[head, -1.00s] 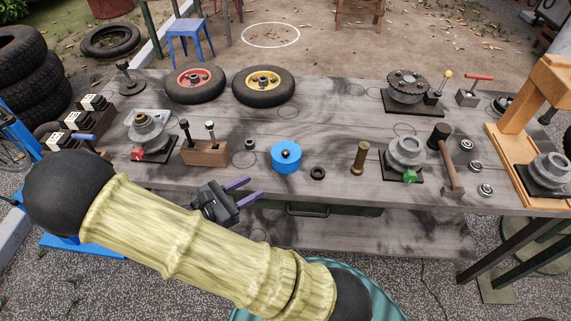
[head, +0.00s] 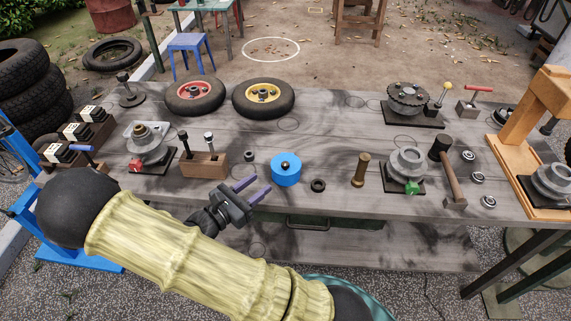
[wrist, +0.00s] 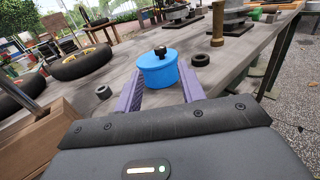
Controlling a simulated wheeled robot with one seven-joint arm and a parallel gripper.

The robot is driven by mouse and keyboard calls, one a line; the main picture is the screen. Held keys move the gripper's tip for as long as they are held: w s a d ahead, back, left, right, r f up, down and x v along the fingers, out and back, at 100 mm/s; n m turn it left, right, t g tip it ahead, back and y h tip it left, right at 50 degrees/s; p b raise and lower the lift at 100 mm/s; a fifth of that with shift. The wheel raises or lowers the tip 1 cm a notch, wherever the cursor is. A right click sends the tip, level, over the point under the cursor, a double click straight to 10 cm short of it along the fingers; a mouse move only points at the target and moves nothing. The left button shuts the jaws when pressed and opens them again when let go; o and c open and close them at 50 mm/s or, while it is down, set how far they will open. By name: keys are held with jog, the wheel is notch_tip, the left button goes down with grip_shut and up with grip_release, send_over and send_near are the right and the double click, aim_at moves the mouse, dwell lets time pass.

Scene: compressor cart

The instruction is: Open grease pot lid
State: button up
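The grease pot is a round blue pot (head: 286,171) with a blue lid and a dark knob on top. It stands upright near the front edge of the table. The lid (wrist: 157,58) sits on the pot in the wrist view, with its black knob (wrist: 161,50) in the middle. My gripper (head: 255,187) is open and empty, its purple fingers to the left of the pot and pointing toward it. In the wrist view the fingers (wrist: 158,88) spread to either side of the pot's image, with the pot beyond them. I see no contact.
A wooden block with upright tools (head: 205,164) stands left of my gripper. A small black ring (head: 318,185) lies right of the pot, and a brass cylinder (head: 361,169) stands further right. Two wheels (head: 263,98) lie behind. The table (head: 325,145) has bare room behind the ring.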

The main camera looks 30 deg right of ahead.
aim_at(283, 166)
jog(key=x, duration=1.1)
jog(key=shift+d+b, duration=0.15)
jog(key=shift+b, duration=0.15)
grip_shut()
